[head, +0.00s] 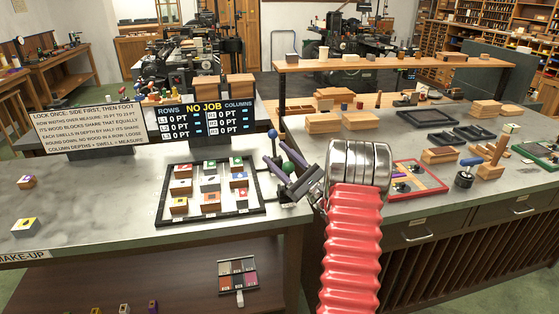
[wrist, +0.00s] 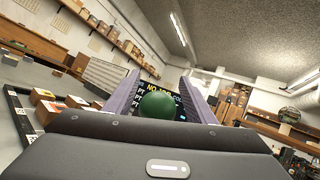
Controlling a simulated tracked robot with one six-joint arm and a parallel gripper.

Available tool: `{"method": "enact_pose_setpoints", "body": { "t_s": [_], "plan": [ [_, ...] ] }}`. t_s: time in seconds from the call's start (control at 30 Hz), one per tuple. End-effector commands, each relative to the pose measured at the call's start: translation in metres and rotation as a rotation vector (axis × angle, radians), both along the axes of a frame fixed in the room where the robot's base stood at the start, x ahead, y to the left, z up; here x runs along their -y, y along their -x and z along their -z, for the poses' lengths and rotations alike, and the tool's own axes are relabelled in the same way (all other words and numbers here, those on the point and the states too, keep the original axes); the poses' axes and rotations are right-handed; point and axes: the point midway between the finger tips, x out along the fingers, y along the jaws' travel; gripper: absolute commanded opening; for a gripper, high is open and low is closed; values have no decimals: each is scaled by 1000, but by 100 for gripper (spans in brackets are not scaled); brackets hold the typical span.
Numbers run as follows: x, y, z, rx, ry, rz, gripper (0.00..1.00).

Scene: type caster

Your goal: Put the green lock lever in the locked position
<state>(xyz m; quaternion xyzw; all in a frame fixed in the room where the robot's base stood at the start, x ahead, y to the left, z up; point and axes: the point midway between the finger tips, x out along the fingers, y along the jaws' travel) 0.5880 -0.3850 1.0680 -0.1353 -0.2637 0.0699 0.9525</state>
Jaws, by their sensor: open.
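The green lock lever shows as a round green knob (head: 288,168) beside the right side of the dark block frame (head: 262,190). In the wrist view the green knob (wrist: 157,106) sits between my two purple fingers, in front of the palm. My gripper (head: 280,152) is open around it, with gaps on both sides in the wrist view (wrist: 160,80). The lever's stem and pivot are hidden behind the knob and my gripper, so its angle cannot be told.
A blue knob (head: 272,133) stands close behind my fingers. The frame holds several wooden blocks with coloured tops. A display board reading "NO JOB" (head: 205,118) and an instruction sign (head: 90,122) stand behind it. A red-edged tray (head: 418,177) lies right of my arm.

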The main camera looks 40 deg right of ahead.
Motion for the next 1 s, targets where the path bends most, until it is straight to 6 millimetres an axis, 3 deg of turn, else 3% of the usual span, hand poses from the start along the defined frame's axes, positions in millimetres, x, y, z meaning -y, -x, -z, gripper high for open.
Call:
{"method": "enact_pose_setpoints", "body": {
  "t_s": [0.6, 1.0],
  "plan": [
    [0, 2, -83, 1, 2, 1, 50],
    [0, 2, -89, -1, -1, 0, 50]
  ]
}}
